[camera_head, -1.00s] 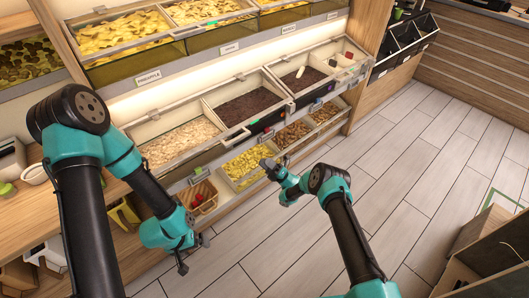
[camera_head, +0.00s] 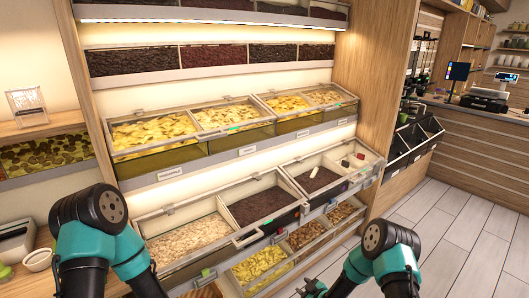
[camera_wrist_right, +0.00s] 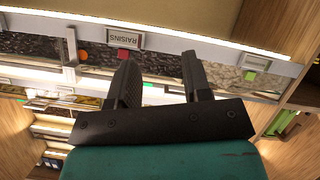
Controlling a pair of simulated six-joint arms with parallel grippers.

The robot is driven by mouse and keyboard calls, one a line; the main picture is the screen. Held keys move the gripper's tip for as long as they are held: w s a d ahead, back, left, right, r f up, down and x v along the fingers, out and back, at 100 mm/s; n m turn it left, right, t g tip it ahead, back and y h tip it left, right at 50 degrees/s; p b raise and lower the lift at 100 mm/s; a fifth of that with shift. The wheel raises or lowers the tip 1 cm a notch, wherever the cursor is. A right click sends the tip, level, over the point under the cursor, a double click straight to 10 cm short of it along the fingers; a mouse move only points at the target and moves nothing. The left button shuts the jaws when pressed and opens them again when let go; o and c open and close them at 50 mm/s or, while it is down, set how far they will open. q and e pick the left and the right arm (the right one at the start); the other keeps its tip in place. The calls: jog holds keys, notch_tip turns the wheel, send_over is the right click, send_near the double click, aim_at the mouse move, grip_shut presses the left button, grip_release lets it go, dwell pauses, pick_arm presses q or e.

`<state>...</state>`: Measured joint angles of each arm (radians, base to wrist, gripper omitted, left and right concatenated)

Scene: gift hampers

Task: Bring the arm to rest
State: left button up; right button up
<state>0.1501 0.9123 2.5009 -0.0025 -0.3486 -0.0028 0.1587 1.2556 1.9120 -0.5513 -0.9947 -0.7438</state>
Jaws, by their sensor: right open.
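My right arm (camera_head: 388,250) comes in at the bottom of the head view, its elbow bent. My right gripper (camera_head: 311,289) shows only in part at the bottom edge, in front of the lowest bins. In the right wrist view my right gripper (camera_wrist_right: 160,68) is open, with two dark fingers apart and nothing between them. Beyond the fingers is a shelf edge with a RAISINS label (camera_wrist_right: 125,39), upside down. My left arm (camera_head: 98,228) is at the lower left of the head view; its gripper is outside the frame.
Tiered bins of dried food stand ahead, with yellow pieces (camera_head: 152,130), pale flakes (camera_head: 188,243) and dark bits (camera_head: 263,207). A white bowl (camera_head: 38,260) sits on the left counter. Black bins (camera_head: 412,140) stand at right. The tiled floor (camera_head: 460,235) is clear.

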jog(key=s+d+r+m+g+h, duration=0.1)
jog(key=s+d+r+m+g, duration=0.1)
jog(key=s, duration=0.8)
jog(key=s+d+r+m+g+h, duration=0.1)
jog(key=s+m+g, duration=0.3)
jog(key=s, duration=0.6)
jog(key=s+d+r+m+g+h, duration=0.1)
jog(key=s+d+r+m+g, duration=0.1)
jog(key=s+m, duration=0.4)
jog(key=s+d+g, duration=0.1)
jog(key=s+g, duration=0.1)
jog(key=s, duration=0.3)
jog(key=shift+r+m, duration=0.3)
jog(key=shift+r, duration=0.1)
